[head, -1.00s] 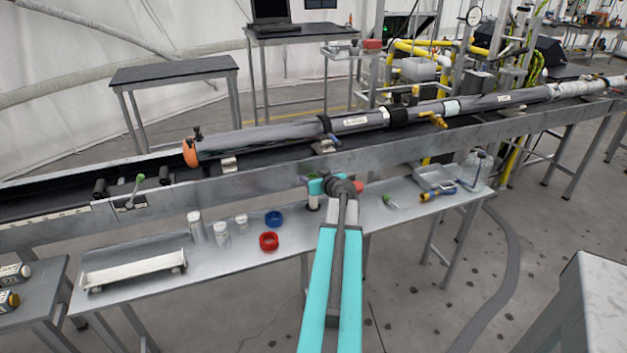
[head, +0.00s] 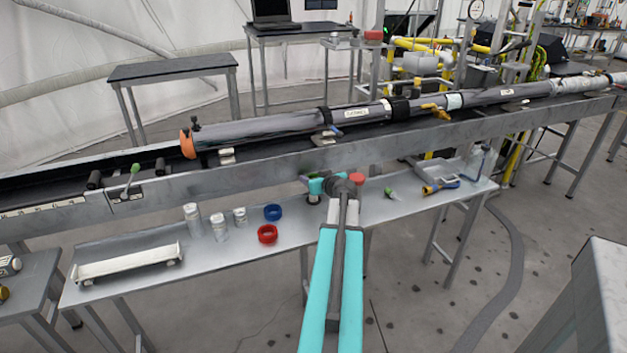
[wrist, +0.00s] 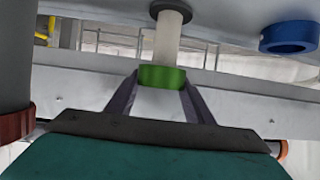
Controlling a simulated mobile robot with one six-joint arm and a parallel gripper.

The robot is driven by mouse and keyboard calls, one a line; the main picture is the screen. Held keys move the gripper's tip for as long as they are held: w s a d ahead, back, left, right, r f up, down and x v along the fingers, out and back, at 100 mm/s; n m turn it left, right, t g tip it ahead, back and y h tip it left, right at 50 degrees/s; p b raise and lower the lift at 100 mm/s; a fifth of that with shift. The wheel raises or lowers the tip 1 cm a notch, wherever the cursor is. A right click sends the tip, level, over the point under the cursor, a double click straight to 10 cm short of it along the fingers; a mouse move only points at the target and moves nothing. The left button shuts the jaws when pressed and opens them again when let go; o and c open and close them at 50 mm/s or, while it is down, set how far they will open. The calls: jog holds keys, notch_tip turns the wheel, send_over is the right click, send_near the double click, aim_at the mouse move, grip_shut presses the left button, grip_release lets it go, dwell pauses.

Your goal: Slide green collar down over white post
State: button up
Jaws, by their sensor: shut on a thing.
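My gripper (wrist: 160,100) is shut on the green collar (wrist: 162,77), with one dark finger on each side of it. In the wrist view, where the table appears at the top, the white post (wrist: 168,42) runs from a dark round base (wrist: 171,11) to the collar. The collar is in line with the post's free end; I cannot tell whether it is around the tip or just clear of it.
A blue ring (head: 273,212) and a red ring (head: 267,234) lie on the table (head: 225,265), left of my arm. Several pale cylinders (head: 218,226) stand further left. A red-topped piece (head: 357,179) is close on the right. The long steel beam (head: 230,180) runs behind.

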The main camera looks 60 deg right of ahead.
jog(key=shift+f+b, duration=0.45)
jog(key=shift+f+b, duration=3)
jog(key=shift+b, duration=0.45)
dwell(0.5)
jog(key=o, duration=1.2)
jog(key=shift+a, duration=0.1)
jog(key=v, duration=1.1)
jog(key=shift+s+a, duration=0.1)
jog(key=shift+s, duration=0.05)
jog(key=shift+f+b, duration=0.1)
jog(key=shift+b, duration=1.25)
